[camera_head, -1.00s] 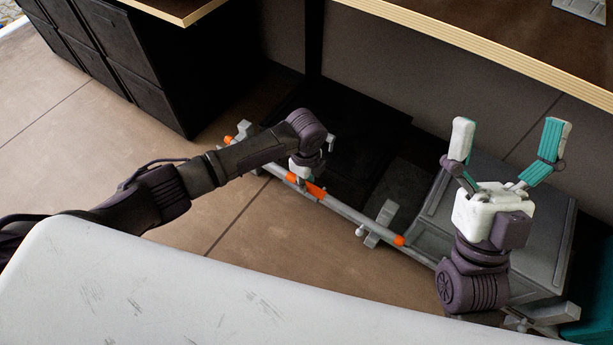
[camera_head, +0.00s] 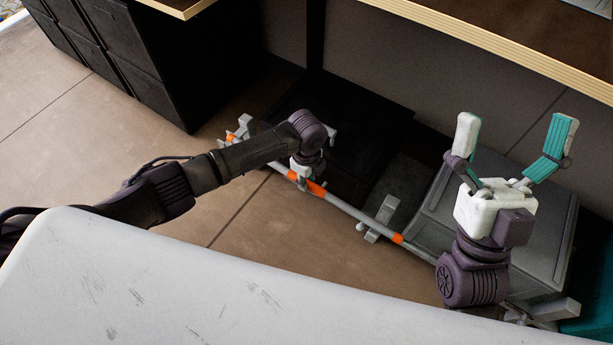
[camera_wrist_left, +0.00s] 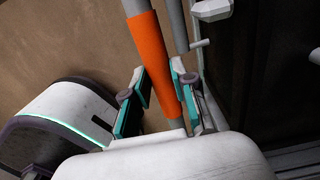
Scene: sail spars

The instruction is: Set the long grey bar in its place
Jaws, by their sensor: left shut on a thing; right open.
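The long grey bar (camera_head: 352,211) has orange bands at its middle and toward its ends. It runs slantwise low over the floor, from upper left to lower right. My left gripper (camera_head: 306,180) is shut on the bar at its middle orange band. In the left wrist view, the fingers (camera_wrist_left: 158,98) stand on both sides of the orange band (camera_wrist_left: 150,62). Grey brackets stand along the bar, one near its left end (camera_head: 245,124) and one near its right part (camera_head: 383,213). I cannot tell whether the bar rests in them. My right gripper (camera_head: 513,140) is open, empty and pointing up.
A grey box (camera_head: 540,235) stands behind my right gripper. A wooden-edged table (camera_head: 500,55) is at the back right, and dark cabinets (camera_head: 115,60) are at the back left. A second thin grey rod (camera_wrist_left: 178,25) runs beside the bar. Brown floor (camera_head: 60,140) at left is clear.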

